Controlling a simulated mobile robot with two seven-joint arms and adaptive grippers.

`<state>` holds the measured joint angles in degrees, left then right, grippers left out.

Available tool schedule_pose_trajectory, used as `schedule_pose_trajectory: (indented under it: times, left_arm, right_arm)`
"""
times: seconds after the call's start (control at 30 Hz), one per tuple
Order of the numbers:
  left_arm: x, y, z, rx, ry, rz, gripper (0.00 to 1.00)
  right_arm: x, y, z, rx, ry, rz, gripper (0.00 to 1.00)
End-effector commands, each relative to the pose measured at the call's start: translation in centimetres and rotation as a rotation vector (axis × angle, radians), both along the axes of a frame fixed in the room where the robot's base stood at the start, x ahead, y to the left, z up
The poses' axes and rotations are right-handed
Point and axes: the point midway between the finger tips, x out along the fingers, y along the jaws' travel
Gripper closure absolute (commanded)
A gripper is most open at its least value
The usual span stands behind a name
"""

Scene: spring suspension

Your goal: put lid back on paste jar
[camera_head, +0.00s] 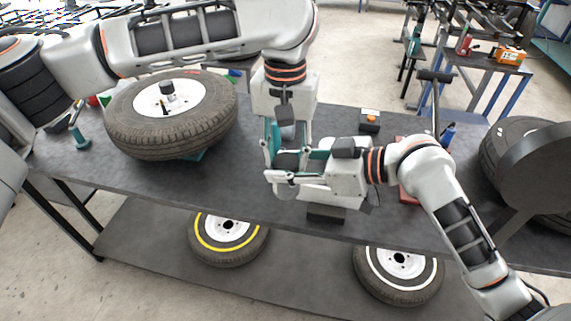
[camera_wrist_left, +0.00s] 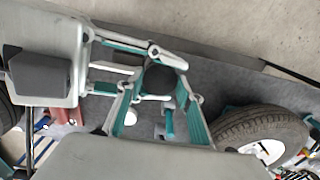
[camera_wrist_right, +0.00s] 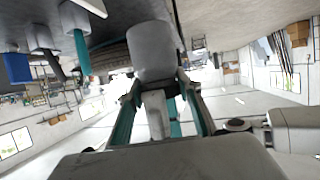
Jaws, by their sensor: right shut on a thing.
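A dark grey cylinder, which looks like the paste jar (camera_head: 288,160), is held above the bench between the fingers of my right gripper (camera_head: 284,164). It shows as a grey cylinder in the right wrist view (camera_wrist_right: 155,50) and as a dark round top in the left wrist view (camera_wrist_left: 158,79). My left gripper (camera_head: 287,140) points down from above, close over the jar, with its fingers apart on either side. I cannot make out whether it touches the jar. I cannot tell a separate lid from the jar; the fingers hide much of that area.
A mounted tyre (camera_head: 172,115) fills the bench's left part, with a teal tool (camera_head: 80,138) beside it. A black box with an orange button (camera_head: 370,121) stands behind my right gripper. A red object (camera_head: 409,190) is partly hidden by my right arm. Two wheels (camera_head: 228,238) lie on the lower shelf.

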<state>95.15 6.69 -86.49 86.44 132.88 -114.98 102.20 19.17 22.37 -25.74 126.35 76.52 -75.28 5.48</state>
Motion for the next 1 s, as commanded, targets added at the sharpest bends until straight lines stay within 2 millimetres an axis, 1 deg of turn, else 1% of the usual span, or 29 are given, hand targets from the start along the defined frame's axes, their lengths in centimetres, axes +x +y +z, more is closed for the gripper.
schedule_pose_trajectory:
  times: [0.03, 0.07, 0.1, 0.27, 0.37, 0.5, 0.6, 0.87, 0.9, 0.93, 0.97, 1.0]
  left_arm:
    - [0.02, 0.02, 0.00, 0.001, 0.000, 0.000, 0.81]
    - [0.02, 0.03, 0.00, 0.001, 0.000, 0.000, 0.89]
    - [0.02, 0.03, 0.00, 0.001, 0.000, 0.000, 0.90]
    - [0.03, 0.03, 0.00, 0.001, 0.000, -0.008, 0.90]
    - [0.03, 0.03, 0.00, 0.001, -0.002, -0.081, 0.90]
    - [0.03, 0.04, -0.01, 0.002, -0.004, -0.222, 0.89]
    - [0.04, 0.06, -0.02, 0.002, -0.004, -0.277, 0.89]
    - [0.05, 0.08, -0.03, 0.003, -0.004, -0.286, 0.90]
    - [0.06, 0.09, -0.03, 0.003, -0.004, -0.285, 0.59]
    - [0.06, 0.09, -0.04, 0.003, -0.004, -0.285, 0.51]
    - [0.06, 0.09, -0.04, 0.003, -0.004, -0.285, 0.48]
    - [0.05, 0.08, -0.03, 0.002, -0.003, -0.284, 0.48]
  right_arm:
    - [0.00, 0.01, 0.07, 0.001, 0.000, 0.000, 1.00]
    - [0.00, 0.01, 0.07, 0.001, 0.000, 0.000, 1.00]
    - [0.01, 0.00, 0.06, 0.001, 0.000, 0.000, 1.00]
    - [0.01, 0.00, 0.06, 0.001, 0.000, 0.000, 1.00]
    - [0.01, 0.00, 0.06, 0.001, 0.000, 0.000, 1.00]
    - [0.01, 0.00, 0.05, 0.000, -0.001, 0.000, 1.00]
    - [0.01, -0.01, 0.06, 0.000, -0.001, 0.000, 1.00]
    - [0.02, -0.02, 0.05, 0.000, -0.002, -0.001, 1.00]
    - [0.02, -0.02, 0.05, 0.000, -0.002, -0.001, 1.00]
    - [0.03, -0.03, 0.05, 0.000, -0.002, -0.001, 1.00]
    - [0.03, -0.03, 0.05, 0.000, -0.002, -0.001, 1.00]
    - [0.02, -0.02, 0.05, 0.000, -0.002, -0.001, 1.00]
